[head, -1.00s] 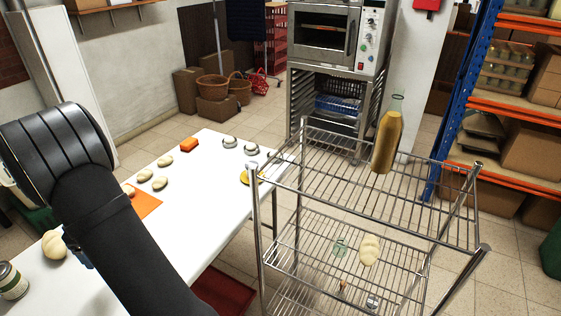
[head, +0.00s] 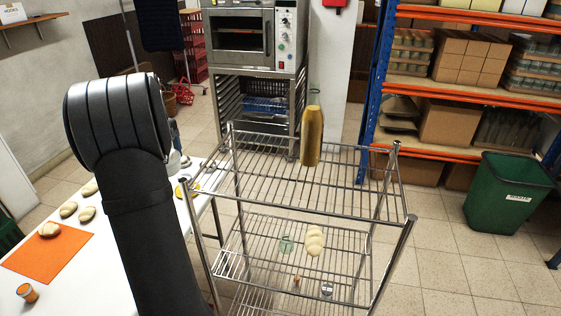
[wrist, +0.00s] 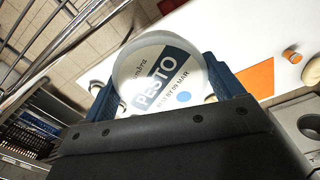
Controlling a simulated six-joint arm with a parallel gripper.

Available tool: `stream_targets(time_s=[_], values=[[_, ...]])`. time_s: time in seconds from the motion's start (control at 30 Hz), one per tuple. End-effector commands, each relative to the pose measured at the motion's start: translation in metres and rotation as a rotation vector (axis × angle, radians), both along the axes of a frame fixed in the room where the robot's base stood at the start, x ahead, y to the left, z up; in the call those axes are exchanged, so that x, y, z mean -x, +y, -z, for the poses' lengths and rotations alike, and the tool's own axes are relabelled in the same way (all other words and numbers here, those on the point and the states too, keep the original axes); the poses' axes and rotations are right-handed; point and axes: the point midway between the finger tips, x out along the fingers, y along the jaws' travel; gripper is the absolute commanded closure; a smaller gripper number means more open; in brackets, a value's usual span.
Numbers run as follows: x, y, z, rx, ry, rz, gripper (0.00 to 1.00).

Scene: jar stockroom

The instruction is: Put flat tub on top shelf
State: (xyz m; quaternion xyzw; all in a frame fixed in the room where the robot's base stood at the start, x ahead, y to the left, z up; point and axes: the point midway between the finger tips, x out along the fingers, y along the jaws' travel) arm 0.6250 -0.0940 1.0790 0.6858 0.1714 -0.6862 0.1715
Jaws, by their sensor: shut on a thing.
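My gripper (wrist: 160,88) is shut on a flat round tub (wrist: 150,62) with a clear top and a white and blue label reading PESTO. Its blue fingers lie on either side of the tub in the wrist view. In the head view my forearm hides most of the gripper and tub, just left of the wire rack. The rack's top shelf (head: 265,185) is a wire grid. A tall golden-brown bottle (head: 312,138) stands upright near its back edge. The rest of that shelf is bare.
The lower shelf holds a pale braided loaf (head: 314,241), a greenish glass item (head: 286,244) and small items. A white table (head: 85,280) stands left, with rolls and an orange mat (head: 48,258). Chrome posts (head: 394,262) rise at the rack's corners.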

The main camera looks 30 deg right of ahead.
Motion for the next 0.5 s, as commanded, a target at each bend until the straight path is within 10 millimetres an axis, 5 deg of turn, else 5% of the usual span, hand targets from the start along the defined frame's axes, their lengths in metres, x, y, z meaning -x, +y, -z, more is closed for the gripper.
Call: stream_targets(time_s=[0.1,0.3,0.5], values=[[0.014,-0.062,-0.025,0.001,-0.005,0.119,0.44],[0.049,-0.15,-0.061,0.001,-0.004,0.301,0.44],[0.084,-0.208,-0.088,0.001,-0.003,0.433,0.44]])
